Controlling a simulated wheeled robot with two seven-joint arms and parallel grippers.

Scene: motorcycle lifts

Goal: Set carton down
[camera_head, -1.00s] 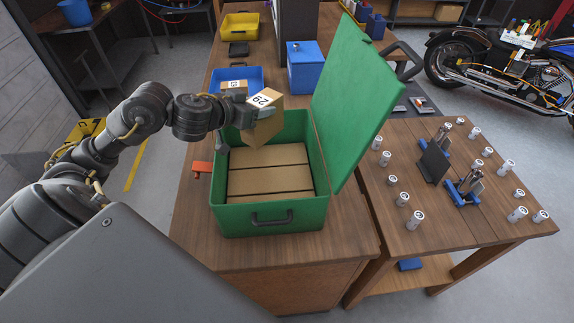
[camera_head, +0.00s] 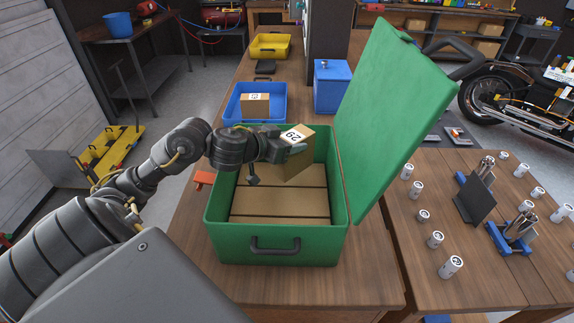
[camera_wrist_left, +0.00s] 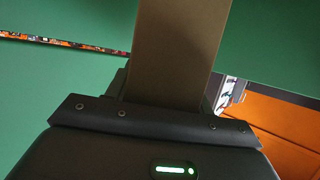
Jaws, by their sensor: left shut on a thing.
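A brown carton with a white label reading 29 (camera_head: 301,158) is held tilted by my left gripper (camera_head: 290,149) over the open green toolbox (camera_head: 278,243). My left gripper is shut on this carton, near the box's rear. The carton also shows in the left wrist view (camera_wrist_left: 178,50), rising between the jaws. Flat brown cartons or boards (camera_head: 279,204) cover the inside of the green box. The box's lid (camera_head: 395,110) stands open on the right. My right gripper is not in view.
A blue tray (camera_head: 237,113) holding another carton (camera_head: 255,106) is behind the box. A blue container (camera_head: 331,88) stands beside it. At right, a lower table (camera_head: 478,262) carries several white cans and tool holders. A motorcycle stands behind.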

